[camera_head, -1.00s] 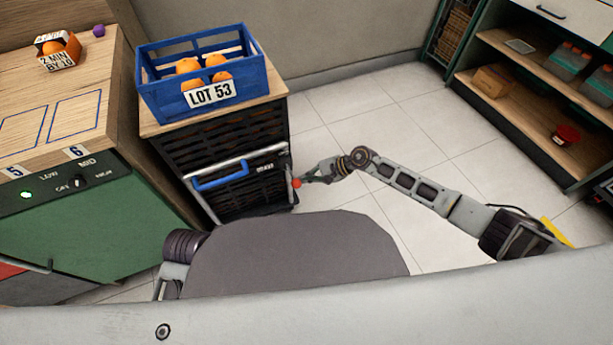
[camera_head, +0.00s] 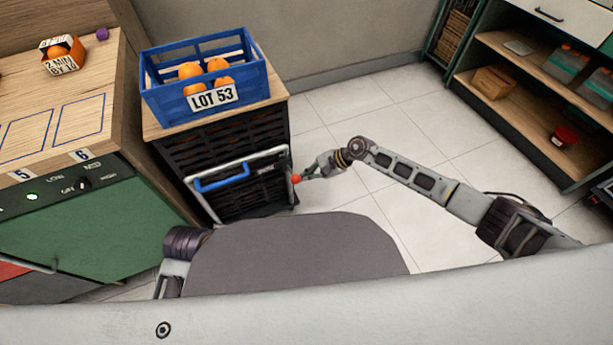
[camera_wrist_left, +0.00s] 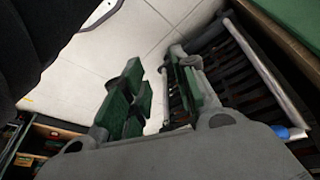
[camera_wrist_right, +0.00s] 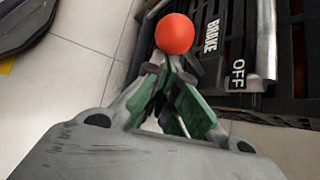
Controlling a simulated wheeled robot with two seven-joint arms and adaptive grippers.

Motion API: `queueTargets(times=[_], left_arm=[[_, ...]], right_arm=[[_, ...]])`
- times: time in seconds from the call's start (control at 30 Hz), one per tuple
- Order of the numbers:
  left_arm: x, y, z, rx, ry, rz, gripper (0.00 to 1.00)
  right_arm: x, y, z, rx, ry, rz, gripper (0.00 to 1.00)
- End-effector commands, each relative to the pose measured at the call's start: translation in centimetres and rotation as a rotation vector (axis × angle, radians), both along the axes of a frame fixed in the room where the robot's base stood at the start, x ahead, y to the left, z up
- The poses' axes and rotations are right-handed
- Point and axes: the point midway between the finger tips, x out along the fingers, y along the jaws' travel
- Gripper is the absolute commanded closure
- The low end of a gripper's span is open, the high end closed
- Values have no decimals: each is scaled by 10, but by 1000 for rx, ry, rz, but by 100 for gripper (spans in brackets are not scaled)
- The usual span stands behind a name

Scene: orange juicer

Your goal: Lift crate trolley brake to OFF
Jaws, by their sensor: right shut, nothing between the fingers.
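The crate trolley (camera_head: 232,158) is a dark slatted cart with a grey frame and a blue-gripped handle (camera_head: 221,181). Its brake's red ball knob (camera_head: 296,179) is at the front right corner; it also shows in the right wrist view (camera_wrist_right: 175,33), near the BRAKE label (camera_wrist_right: 212,36) and the OFF label (camera_wrist_right: 238,74). My right gripper (camera_head: 305,176) is shut and empty, its fingertips (camera_wrist_right: 166,68) right at the knob; whether they touch cannot be told. My left gripper (camera_wrist_left: 160,85) is open and empty near the trolley frame; the head view hides it.
A blue crate of oranges (camera_head: 204,78) marked LOT 53 stands on the trolley's wooden top. A wooden counter with a green front (camera_head: 95,215) is at left. Shelves (camera_head: 540,95) stand at right. The tiled floor (camera_head: 400,115) between is clear.

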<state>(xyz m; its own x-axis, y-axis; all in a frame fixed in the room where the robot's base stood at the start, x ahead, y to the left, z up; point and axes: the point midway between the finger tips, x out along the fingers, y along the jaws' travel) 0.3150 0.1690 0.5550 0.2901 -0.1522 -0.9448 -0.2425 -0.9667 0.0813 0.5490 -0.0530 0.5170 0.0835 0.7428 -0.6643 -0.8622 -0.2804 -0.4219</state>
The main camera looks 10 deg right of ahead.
Motion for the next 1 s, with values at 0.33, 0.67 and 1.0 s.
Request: queueTargets(times=[0.33, 0.67, 1.0], left_arm=[[0, 0, 4, 0, 0, 0, 72], [0, 0, 4, 0, 0, 0, 72], [-1, 1, -10, 6, 14, 0, 72]], right_arm=[[0, 0, 8, 1, 0, 0, 100], [0, 2, 9, 4, 0, 2, 100], [0, 3, 10, 6, -1, 3, 100]])
